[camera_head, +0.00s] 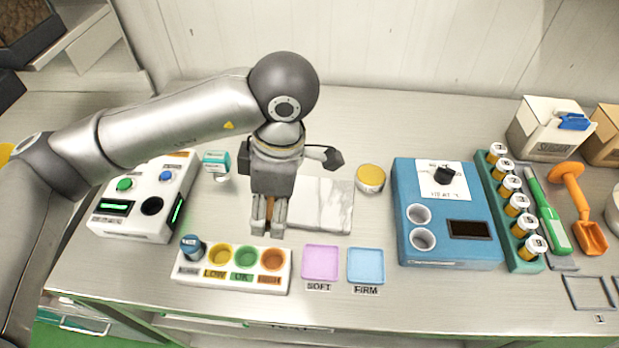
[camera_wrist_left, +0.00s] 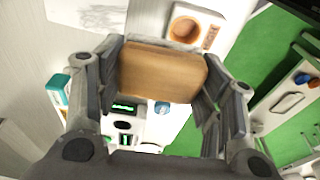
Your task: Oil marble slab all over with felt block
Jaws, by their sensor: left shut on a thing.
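The white, grey-veined marble slab (camera_head: 325,205) lies on the steel table, partly hidden behind my left arm's wrist. Part of it also shows at the top left of the left wrist view (camera_wrist_left: 90,12). My left gripper (camera_head: 267,216) points down at the slab's left side, its fingers shut on a brown block, taken to be the felt block (camera_wrist_left: 165,72). In the left wrist view the block spans the space between the fingers (camera_wrist_left: 163,95). In the head view only a brown sliver of it shows. Whether it touches anything below is hidden. My right gripper is not in view.
A round yellow-topped container (camera_head: 370,177) stands right of the slab. A rack with coloured cups (camera_head: 233,283), a pink tray (camera_head: 320,263) and a blue tray (camera_head: 366,266) lie in front. A blue heater box (camera_head: 447,212) stands right, a white device (camera_head: 148,197) left.

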